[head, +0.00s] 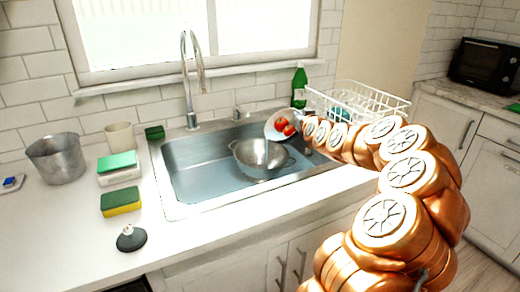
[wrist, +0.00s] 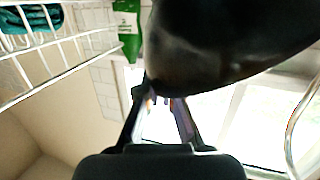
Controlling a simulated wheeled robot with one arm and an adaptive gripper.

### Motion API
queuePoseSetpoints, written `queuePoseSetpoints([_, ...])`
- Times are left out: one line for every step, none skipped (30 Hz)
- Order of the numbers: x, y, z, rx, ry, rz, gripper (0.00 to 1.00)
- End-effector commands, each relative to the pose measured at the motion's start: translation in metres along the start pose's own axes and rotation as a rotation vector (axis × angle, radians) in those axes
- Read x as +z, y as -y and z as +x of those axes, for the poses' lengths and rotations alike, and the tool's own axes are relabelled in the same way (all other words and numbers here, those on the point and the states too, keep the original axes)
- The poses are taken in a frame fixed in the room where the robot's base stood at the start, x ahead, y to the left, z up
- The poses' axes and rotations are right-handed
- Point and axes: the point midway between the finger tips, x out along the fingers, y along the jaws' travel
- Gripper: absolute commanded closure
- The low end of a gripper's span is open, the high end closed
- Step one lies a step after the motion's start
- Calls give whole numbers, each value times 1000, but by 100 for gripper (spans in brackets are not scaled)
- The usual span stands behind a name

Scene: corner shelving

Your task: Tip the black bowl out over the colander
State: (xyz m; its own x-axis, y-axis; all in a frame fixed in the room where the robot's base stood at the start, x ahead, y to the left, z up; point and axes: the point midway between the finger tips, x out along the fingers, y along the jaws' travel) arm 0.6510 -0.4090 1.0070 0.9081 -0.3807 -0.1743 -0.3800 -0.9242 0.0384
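The bowl (head: 271,127) is held up above the right part of the sink, tilted with its pale-looking inside toward the head camera. Red tomato-like items (head: 281,124) lie in it. In the wrist view the bowl's dark, glossy underside (wrist: 220,45) fills the top. My gripper (head: 299,120) is at the bowl's right edge; in the wrist view its fingers (wrist: 163,100) close in at the bowl's edge, with the contact partly hidden. The metal colander (head: 250,158) stands in the sink, below and slightly left of the bowl.
The sink (head: 190,165) has a tall faucet (head: 188,80) behind it. A green bottle (head: 299,86) and a white dish rack (head: 365,97) stand behind my arm. Sponges (head: 120,202), a cup (head: 121,138), a metal pot (head: 58,160) and a dark stopper (head: 131,239) occupy the left counter.

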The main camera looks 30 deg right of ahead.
Motion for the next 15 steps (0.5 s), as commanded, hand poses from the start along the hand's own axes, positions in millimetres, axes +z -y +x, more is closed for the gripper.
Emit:
queuePoseSetpoints([-2,0,-1,2,-3,-3,100])
queuePoseSetpoints([-2,0,-1,2,-4,-5,100])
queuePoseSetpoints([-2,1,-1,3,-6,-8,100])
queuePoseSetpoints([-2,1,-1,3,-7,-10,100])
queuePoseSetpoints([-2,2,-1,4,-8,-13,100])
queuePoseSetpoints([-2,2,-2,4,-9,-16,100])
queuePoseSetpoints([-2,3,-2,4,-10,-18,100])
queuePoseSetpoints([-2,3,-2,5,-11,-21,100])
queuePoseSetpoints([-2,4,-2,6,-12,-24,100])
queuePoseSetpoints([-2,4,-2,6,-12,-27,100])
queuePoseSetpoints([-2,5,-2,6,-13,-30,100])
queuePoseSetpoints([-2,6,-3,7,-14,-33,100])
queuePoseSetpoints([-2,6,-3,7,-14,-36,100])
queuePoseSetpoints([-1,7,-3,7,-15,-39,100])
queuePoseSetpoints([-1,7,-4,8,-16,-43,100])
